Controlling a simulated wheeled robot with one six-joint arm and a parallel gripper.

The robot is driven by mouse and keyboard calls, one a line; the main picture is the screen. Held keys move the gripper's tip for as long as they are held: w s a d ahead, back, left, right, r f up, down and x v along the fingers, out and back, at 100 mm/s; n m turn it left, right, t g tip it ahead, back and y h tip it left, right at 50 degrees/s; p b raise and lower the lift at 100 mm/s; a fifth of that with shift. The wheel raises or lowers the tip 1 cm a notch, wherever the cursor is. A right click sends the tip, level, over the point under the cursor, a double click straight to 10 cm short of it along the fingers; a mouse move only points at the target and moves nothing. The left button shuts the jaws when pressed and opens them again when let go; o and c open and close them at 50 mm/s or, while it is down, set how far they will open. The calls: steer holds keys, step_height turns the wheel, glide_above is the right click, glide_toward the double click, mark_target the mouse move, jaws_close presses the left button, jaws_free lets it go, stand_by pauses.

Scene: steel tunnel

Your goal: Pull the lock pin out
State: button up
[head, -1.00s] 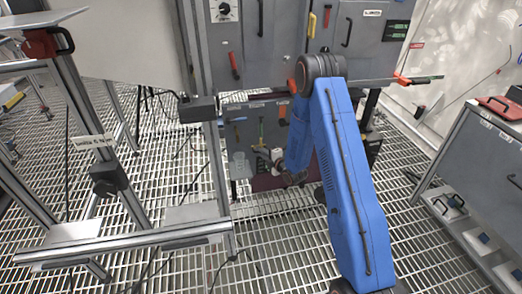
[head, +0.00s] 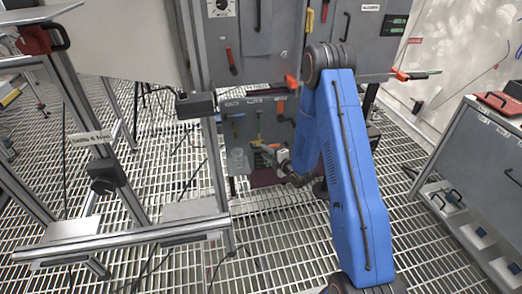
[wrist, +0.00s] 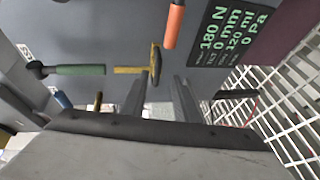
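A yellow T-shaped piece (wrist: 152,66), which looks like the lock pin, stands out from a grey panel in the wrist view. Its crossbar is upright and its shaft runs left. My gripper (wrist: 159,82) is open, with its two dark fingers apart and nothing visible between them. The fingertips are just below the crossbar in the picture; I cannot tell whether they touch it.
In the wrist view a green-handled part (wrist: 80,70) lies left of the yellow piece, an orange handle (wrist: 174,22) above, and a dark readout (wrist: 228,35) at upper right. A metal frame (head: 215,165) stands left of my arm; a grey cabinet (head: 485,170) stands right.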

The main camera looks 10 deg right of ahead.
steer(key=v, duration=1.2)
steer(key=shift+r, duration=0.15)
steer(key=s+d+r+m+g+h, duration=0.25)
steer(key=s+r+m, duration=0.2)
steer(key=r, duration=0.65)
steer(key=s+d+r+m+g+h, duration=0.2)
steer(key=s+r+m+h, duration=0.3)
steer(key=r, duration=0.5)
steer(key=s+a+r+m+g, duration=0.1)
steer(key=s+r+m, duration=0.2)
steer(key=s, duration=0.7)
steer(key=s+a+r+m+g+y, duration=0.1)
steer(key=s+r+m, duration=0.3)
steer(key=s, duration=0.7)
steer(key=s+a+r+m+g, duration=0.2)
steer(key=s+r+m+g, duration=0.1)
steer(key=s, duration=0.8)
steer(key=shift+a+r+m, duration=0.3)
steer(key=shift+r+m, duration=0.15)
steer(key=shift+m, duration=0.6)
